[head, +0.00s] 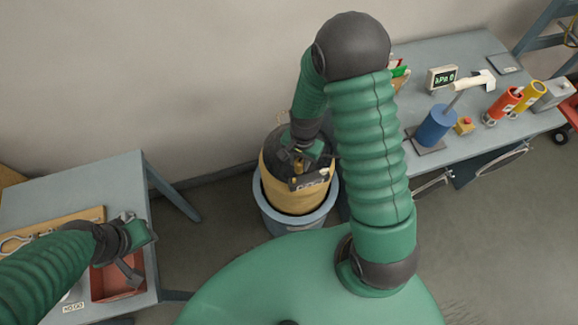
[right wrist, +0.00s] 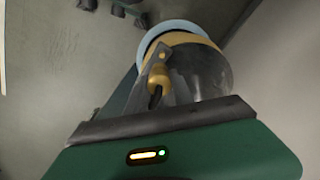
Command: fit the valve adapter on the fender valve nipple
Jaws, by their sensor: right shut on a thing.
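The fender (head: 277,170), a yellow drum with a dark top, stands upright in a blue-grey tub (head: 264,212) at the centre of the head view; it also shows in the right wrist view (right wrist: 208,72). My right gripper (head: 300,160) is above the fender's top, shut on a small brass piece, which looks like the valve adapter (right wrist: 158,76). The valve nipple is not clearly visible, so I cannot tell whether the adapter touches it. My left gripper (head: 138,252) is open and empty over a red tray at the left.
The left table (head: 70,190) holds the red tray (head: 118,285) and a wooden board (head: 85,218). The right bench (head: 440,60) carries a display (head: 441,77), a blue pump (head: 436,127) and red and yellow cylinders (head: 505,103). Floor is free between the left table and the tub.

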